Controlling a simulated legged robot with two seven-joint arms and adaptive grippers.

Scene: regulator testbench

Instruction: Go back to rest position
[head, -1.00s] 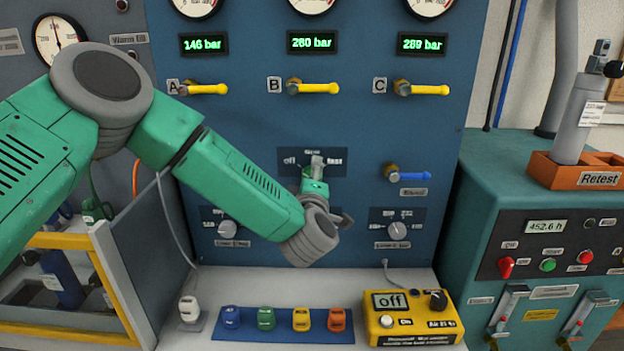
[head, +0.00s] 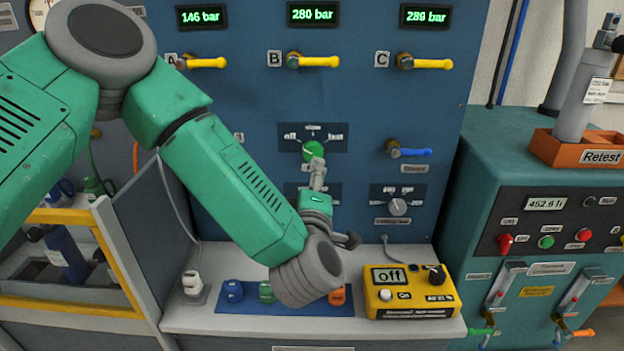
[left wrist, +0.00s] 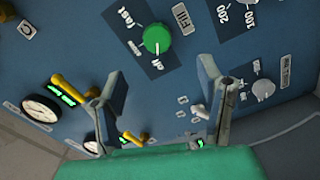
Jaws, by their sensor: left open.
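My left arm comes in from the left in the head view, and its gripper (head: 318,177) points at the blue panel (head: 245,125), just below the green knob (head: 313,150). In the left wrist view the left gripper (left wrist: 162,95) has its two fingers spread with nothing between them. The green knob (left wrist: 156,39) shows beyond the fingers, apart from them, with its pointer at "off". My right gripper is in neither view.
Yellow handles A, B and C (head: 427,63) and a blue handle (head: 408,152) stick out of the panel. On the bench below are several coloured blocks on a blue mat (head: 233,307) and a yellow meter (head: 411,293) reading "off". A teal cabinet (head: 478,168) stands at right.

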